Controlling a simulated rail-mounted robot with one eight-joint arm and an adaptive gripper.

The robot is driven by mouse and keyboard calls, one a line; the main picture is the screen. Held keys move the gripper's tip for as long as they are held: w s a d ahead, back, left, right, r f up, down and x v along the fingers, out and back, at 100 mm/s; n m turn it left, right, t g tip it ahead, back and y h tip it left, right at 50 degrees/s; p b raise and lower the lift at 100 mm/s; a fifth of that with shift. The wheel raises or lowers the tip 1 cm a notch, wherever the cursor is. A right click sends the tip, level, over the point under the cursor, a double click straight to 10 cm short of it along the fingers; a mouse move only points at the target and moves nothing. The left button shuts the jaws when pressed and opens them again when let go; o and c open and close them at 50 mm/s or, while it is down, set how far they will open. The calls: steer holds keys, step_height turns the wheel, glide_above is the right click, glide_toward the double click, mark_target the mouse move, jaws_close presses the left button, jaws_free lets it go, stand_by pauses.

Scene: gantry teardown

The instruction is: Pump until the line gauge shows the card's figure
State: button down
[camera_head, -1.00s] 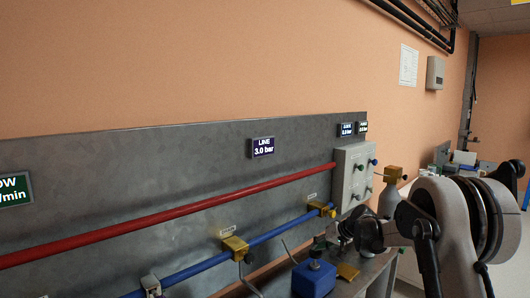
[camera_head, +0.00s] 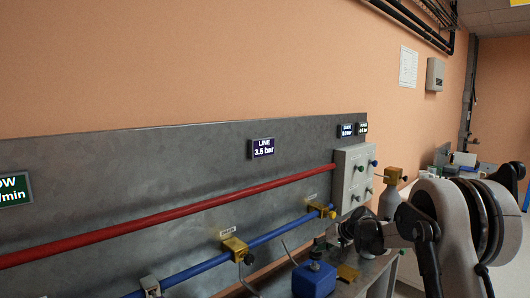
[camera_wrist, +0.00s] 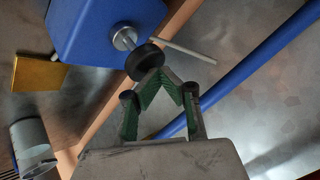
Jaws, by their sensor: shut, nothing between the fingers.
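The line gauge (camera_head: 262,149) on the grey panel reads 3.5 bar. The blue pump (camera_head: 313,281) stands on the bench below, with a black knob (camera_head: 315,254) on top and a thin grey rod (camera_head: 290,253) beside it. In the wrist view the pump body (camera_wrist: 105,25), the black knob (camera_wrist: 144,62) and the pale rod (camera_wrist: 185,49) show up close. My gripper (camera_wrist: 163,77) is shut and empty, its fingertips right at the knob; I cannot tell whether they touch. A white sheet (camera_head: 408,66) hangs on the wall, its writing too small to read.
A red pipe (camera_head: 180,214) and a blue pipe (camera_head: 275,234) with brass valves (camera_head: 235,248) run along the panel. A grey box (camera_head: 353,178) with knobs is at its right end. A yellow block (camera_head: 348,273) lies right of the pump.

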steer(key=shift+r+p, duration=0.45)
steer(key=shift+r, duration=1.2)
step_height(320, 180, up, 6)
steer(key=p, duration=0.2)
stand_by(2.4)
